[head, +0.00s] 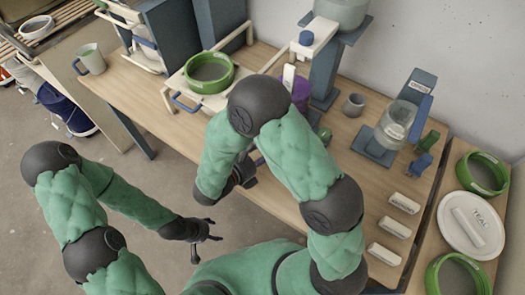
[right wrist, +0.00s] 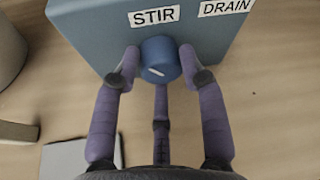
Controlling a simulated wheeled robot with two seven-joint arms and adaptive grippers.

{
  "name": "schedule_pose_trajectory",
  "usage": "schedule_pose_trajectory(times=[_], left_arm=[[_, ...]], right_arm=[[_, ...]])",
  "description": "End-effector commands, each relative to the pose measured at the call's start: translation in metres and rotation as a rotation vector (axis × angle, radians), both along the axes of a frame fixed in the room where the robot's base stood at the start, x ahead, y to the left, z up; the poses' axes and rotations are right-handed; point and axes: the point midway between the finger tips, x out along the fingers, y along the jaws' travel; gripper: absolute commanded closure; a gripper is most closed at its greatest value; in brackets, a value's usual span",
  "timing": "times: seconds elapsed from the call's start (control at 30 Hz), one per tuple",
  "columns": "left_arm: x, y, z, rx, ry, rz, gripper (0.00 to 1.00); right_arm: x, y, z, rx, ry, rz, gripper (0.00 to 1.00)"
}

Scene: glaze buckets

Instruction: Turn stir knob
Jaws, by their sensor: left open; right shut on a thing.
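The blue stir knob (right wrist: 160,60) is on the front of a blue-grey box (right wrist: 90,30), below and close to a STIR label (right wrist: 154,16). A short white mark on the knob's face lies tilted. My right gripper (right wrist: 157,75) is shut on the knob, with purple-grey fingers at its left and right sides and a third finger below. In the head view my right arm hides the knob and most of that gripper. My left gripper (head: 207,232) is open and empty over the floor, apart from the table.
A DRAIN label (right wrist: 226,7) is to the right on the same box. On the wooden table (head: 150,95) are a green ring (head: 209,72), a grey cup (head: 354,104) and a glass vessel (head: 395,124). White blocks (head: 404,203) lie at the right.

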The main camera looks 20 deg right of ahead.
Motion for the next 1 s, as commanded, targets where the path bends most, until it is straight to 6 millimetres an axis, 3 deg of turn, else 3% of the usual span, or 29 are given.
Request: schedule_pose_trajectory(times=[0.5,1.0], left_arm=[[0.0,0.0,-0.016,0.0,0.0,0.0,0.36],[0.0,0.0,-0.026,0.0,0.0,0.0,0.36]], right_arm=[[-0.003,-0.004,0.002,0.264,-0.352,-0.002,0.91],[-0.004,-0.005,0.003,0.363,-0.479,-0.004,0.91]])
